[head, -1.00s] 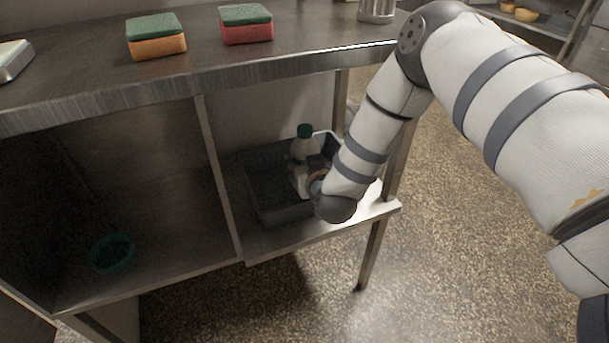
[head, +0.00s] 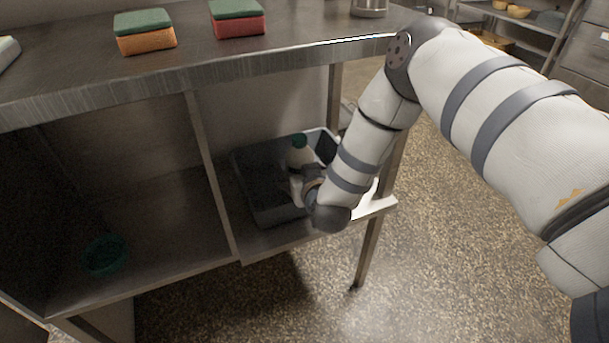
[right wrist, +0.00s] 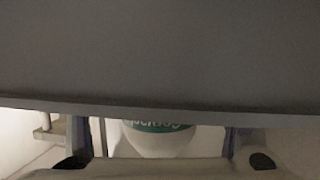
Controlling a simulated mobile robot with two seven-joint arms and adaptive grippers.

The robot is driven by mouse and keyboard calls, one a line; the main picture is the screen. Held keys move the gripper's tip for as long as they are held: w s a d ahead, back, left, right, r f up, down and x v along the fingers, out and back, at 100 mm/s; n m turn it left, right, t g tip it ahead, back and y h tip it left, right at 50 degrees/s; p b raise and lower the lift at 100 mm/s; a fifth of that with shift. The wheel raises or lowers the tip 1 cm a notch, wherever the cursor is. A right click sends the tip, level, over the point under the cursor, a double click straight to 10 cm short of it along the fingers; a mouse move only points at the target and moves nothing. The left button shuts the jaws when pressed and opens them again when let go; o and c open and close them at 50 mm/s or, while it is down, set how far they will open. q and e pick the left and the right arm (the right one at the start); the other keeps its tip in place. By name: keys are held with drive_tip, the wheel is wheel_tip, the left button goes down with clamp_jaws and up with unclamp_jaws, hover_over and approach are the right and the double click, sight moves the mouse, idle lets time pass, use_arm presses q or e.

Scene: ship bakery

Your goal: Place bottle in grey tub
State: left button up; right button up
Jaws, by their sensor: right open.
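The white bottle (head: 299,157) with a green cap is inside the grey tub (head: 262,220) on the lower shelf, near the tub's right part. It looks roughly upright; its base is hidden, so I cannot tell if it touches the tub floor. My right gripper (head: 301,187) is open at the bottle, partly hidden by my own wrist. In the right wrist view the bottle (right wrist: 160,138), with its green label, shows between the separated fingers. A broad grey surface hides the upper part of that view. My left gripper is not in view.
The steel counter (head: 70,75) lies above the shelf and holds an orange-green sponge (head: 146,35) and a red-green sponge (head: 237,20). A divider (head: 212,175) stands left of the tub. A green round item (head: 104,255) lies in the left bay. Floor at right is clear.

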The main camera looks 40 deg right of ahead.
drive_tip(key=p+v, duration=0.2)
drive_tip(key=v, duration=1)
drive_tip(key=s+a+f+n+g+y, duration=0.15)
drive_tip(key=s+a+f+g, duration=0.25)
drive_tip(key=s+f, duration=0.55)
drive_tip(key=s+a+f+n+g+y, duration=0.1)
drive_tip(key=s+a+f+g+y, duration=0.25)
drive_tip(key=s+f, duration=0.6)
drive_tip(key=s+r+g, duration=0.2)
drive_tip(key=s+g, duration=0.2)
drive_tip(key=s, duration=0.7)
drive_tip(key=s+r+n+g, duration=0.1)
drive_tip(key=s+r+g, duration=0.1)
drive_tip(key=s, duration=0.9)
drive_tip(key=s+r+g, duration=0.2)
drive_tip(key=s+g, duration=0.3)
drive_tip(key=s, duration=0.6)
drive_tip(key=shift+a+g, duration=0.35)
drive_tip(key=shift+a, duration=0.05)
drive_tip(key=shift+n, duration=0.25)
